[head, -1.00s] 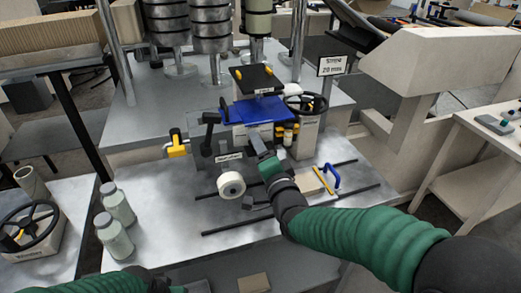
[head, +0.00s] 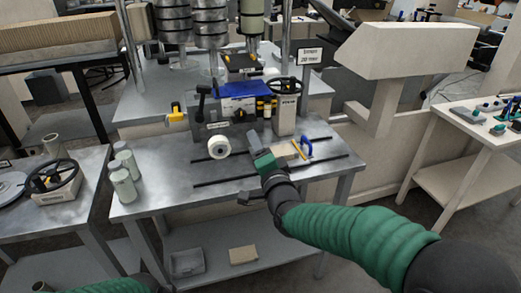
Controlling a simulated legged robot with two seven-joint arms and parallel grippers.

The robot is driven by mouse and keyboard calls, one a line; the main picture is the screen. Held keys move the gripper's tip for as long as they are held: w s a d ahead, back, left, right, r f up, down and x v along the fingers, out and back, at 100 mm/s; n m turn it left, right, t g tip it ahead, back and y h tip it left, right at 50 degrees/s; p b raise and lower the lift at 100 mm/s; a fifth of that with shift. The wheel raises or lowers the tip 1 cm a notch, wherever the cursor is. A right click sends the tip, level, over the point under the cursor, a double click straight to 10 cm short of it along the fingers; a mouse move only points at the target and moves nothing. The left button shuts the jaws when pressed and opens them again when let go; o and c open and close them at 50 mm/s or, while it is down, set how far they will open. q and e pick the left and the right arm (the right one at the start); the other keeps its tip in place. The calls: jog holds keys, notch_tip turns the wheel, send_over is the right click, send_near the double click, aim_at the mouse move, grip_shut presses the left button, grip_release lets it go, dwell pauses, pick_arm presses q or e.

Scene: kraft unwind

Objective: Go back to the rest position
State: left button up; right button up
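My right arm comes in from the lower right in a green sleeve. My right gripper (head: 258,150) is over the front part of the metal workbench (head: 150,205), just right of a white roll (head: 219,146). Its fingers are too small and turned away to tell whether they are open or shut. Only a bit of my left arm's green sleeve shows at the bottom left edge; the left gripper is out of view. A machine with a blue block (head: 243,97) stands behind my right gripper.
Two jars (head: 122,178) stand on the bench's left end. A handwheel (head: 56,177) sits on the left table. A blue handle (head: 306,146) lies right of my gripper. A white side table (head: 470,125) stands at right. A lower shelf holds a box (head: 243,255).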

jog(key=s+d+f+n+g+h, duration=0.25)
jog(key=s+d+f+g, duration=0.2)
jog(key=f, duration=0.35)
jog(key=s+d+f+n+g+h, duration=0.1)
jog(key=s+d+f+n+g, duration=0.25)
jog(key=s+d+f, duration=0.35)
jog(key=s+d+f+n+g+h, duration=0.1)
jog(key=s+d+f+n+g, duration=0.25)
jog(key=s, duration=0.55)
jog(key=s+d+f+n+g+h, duration=0.1)
jog(key=s+d+f+g, duration=0.25)
jog(key=s+f, duration=0.5)
jog(key=w+d+p+v, duration=0.1)
jog(key=p+v, duration=1.5)
jog(key=v, duration=0.1)
jog(key=shift+w+d+r+p, duration=0.15)
jog(key=shift+d+r+p, duration=0.25)
jog(key=shift+r, duration=0.1)
jog(key=shift+n+y, duration=0.25)
